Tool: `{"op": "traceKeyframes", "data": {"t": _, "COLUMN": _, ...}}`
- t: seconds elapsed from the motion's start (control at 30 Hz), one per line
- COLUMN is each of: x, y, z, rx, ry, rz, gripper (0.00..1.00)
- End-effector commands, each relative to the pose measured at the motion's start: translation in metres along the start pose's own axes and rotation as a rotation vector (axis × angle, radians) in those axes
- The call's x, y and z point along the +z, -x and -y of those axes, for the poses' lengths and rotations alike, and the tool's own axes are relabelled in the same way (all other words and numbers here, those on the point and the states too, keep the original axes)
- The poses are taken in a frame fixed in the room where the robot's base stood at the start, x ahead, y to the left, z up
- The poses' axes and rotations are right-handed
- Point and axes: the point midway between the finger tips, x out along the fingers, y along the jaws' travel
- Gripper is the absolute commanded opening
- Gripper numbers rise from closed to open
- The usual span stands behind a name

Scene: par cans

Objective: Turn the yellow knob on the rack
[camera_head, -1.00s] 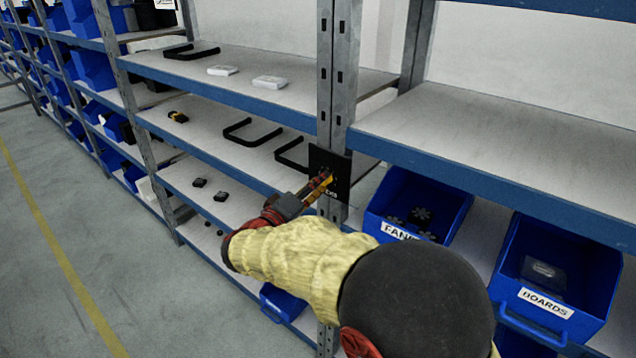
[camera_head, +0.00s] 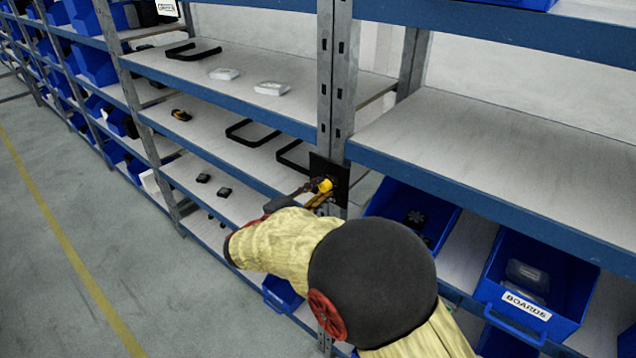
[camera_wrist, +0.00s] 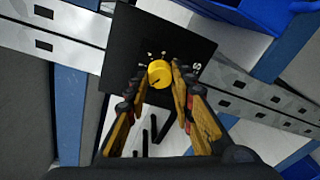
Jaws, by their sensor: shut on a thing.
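The yellow knob (camera_head: 325,185) sits on a black square panel (camera_head: 341,174) fixed to the grey rack post. In the wrist view the round knob (camera_wrist: 159,74) shows near the middle, with small marks on the panel (camera_wrist: 183,32) around it. My gripper (camera_head: 318,192) is at the panel, shut on the knob. In the wrist view the yellow-brown fingers of my gripper (camera_wrist: 162,86) stand at the knob's left and right sides. The knob's pointer direction is not clear.
Blue bins, one labelled BOARDS (camera_head: 525,303), stand on the shelf right of the post. Blue shelf edges (camera_head: 225,92) run close to the panel on both sides. Black handles (camera_head: 253,132) and white boxes (camera_head: 271,88) lie on the left shelves. The floor (camera_head: 50,300) at left is clear.

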Motion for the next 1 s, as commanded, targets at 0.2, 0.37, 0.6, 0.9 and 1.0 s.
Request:
{"op": "traceKeyframes", "data": {"t": 0.2, "x": 0.0003, "y": 0.0005, "z": -0.0017, "rx": -0.016, "ry": 0.174, "rz": 0.009, "gripper": 0.00}}
{"op": "traceKeyframes", "data": {"t": 0.37, "x": -0.0002, "y": 0.0004, "z": -0.0004, "rx": -0.024, "ry": 0.269, "rz": 0.015, "gripper": 0.00}}
{"op": "traceKeyframes", "data": {"t": 0.6, "x": -0.0007, "y": 0.0003, "z": 0.0009, "rx": -0.031, "ry": 0.351, "rz": 0.019, "gripper": 0.00}}
{"op": "traceKeyframes", "data": {"t": 0.9, "x": -0.0014, "y": 0.0002, "z": 0.0023, "rx": -0.034, "ry": 0.379, "rz": 0.021, "gripper": 0.00}}
{"op": "traceKeyframes", "data": {"t": 1.0, "x": -0.0014, "y": 0.0002, "z": 0.0024, "rx": -0.034, "ry": 0.379, "rz": 0.021, "gripper": 0.00}}
